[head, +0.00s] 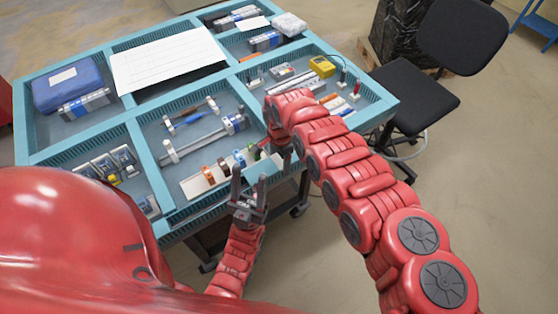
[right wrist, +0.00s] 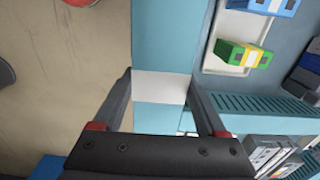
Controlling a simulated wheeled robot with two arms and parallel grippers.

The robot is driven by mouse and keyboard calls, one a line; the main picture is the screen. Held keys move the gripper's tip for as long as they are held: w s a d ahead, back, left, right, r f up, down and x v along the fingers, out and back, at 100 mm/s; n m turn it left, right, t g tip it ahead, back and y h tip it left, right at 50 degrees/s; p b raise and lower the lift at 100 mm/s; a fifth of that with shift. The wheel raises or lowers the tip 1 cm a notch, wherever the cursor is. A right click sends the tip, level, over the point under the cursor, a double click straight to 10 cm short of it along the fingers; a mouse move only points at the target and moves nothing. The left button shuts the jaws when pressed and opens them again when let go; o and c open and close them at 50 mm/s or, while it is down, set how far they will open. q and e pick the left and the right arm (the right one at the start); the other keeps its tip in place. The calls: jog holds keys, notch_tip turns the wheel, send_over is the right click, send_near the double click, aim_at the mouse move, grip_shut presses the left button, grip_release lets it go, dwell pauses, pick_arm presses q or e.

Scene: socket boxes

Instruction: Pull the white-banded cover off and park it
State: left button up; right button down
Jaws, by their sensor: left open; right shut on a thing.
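My right gripper (right wrist: 160,105) is shut on a piece whose white face (right wrist: 160,87) fills the gap between its fingers. This looks like the white-banded cover; the rest of it is hard to tell from the teal rim behind. In the head view the held piece is hidden by my right arm, at the table's front right. My left gripper (head: 249,188) is open and empty, fingers up, in front of the table's near edge. A white strip (head: 190,187) in the front tray carries a row of small coloured covers, among them a green one with a yellow band (right wrist: 245,55).
The teal table (head: 150,147) is split into trays by raised walls. Bars with end blocks (head: 205,137) lie behind the strip. A blue case (head: 68,85), white sheet (head: 165,60) and yellow meter (head: 322,67) lie farther off. A black chair (head: 415,90) stands to the right.

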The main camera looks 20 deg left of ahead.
aim_at(280, 160)
jog(key=shift+r+p, duration=1.95)
jog(key=shift+r, duration=0.55)
jog(key=shift+f, duration=0.1)
